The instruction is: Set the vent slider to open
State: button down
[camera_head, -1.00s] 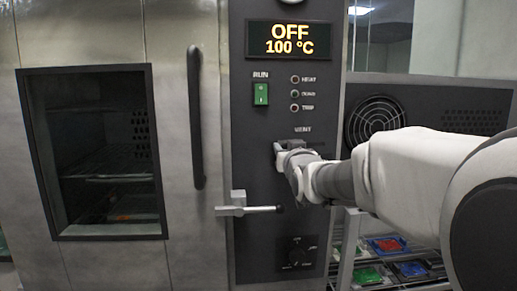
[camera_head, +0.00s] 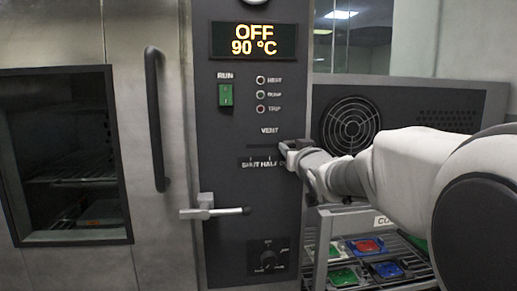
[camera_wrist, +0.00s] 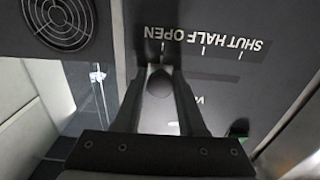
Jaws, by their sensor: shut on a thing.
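The vent slider's knob (camera_wrist: 159,80) is a small dark rounded piece, partly hidden between the fingers. My gripper (camera_wrist: 163,74) is shut on it. In the wrist view, which is upside down, the fingertips are by the tick at the OPEN end of the scale (camera_wrist: 203,40). In the head view my gripper (camera_head: 291,150) is at the right edge of the dark control panel (camera_head: 230,180), below and right of the VENT label (camera_head: 269,130). SHUT and HALF show to its left; my gripper covers the OPEN mark there.
The display (camera_head: 253,40) reads OFF and 90 °C. A green RUN switch (camera_head: 226,94), indicator lamps (camera_head: 261,95), a horizontal lever (camera_head: 215,211) and a dial (camera_head: 268,256) share the panel area. A wire rack (camera_head: 370,282) with coloured packs stands below my arm.

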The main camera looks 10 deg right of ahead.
jog(key=shift+d, duration=0.3)
jog(key=c, duration=0.5)
grip_release()
jog(key=shift+c, duration=0.2)
jog(key=shift+s, duration=0.1)
jog(key=s+p, duration=0.2)
jog(key=s, duration=1.5)
jog(key=shift+s, duration=0.1)
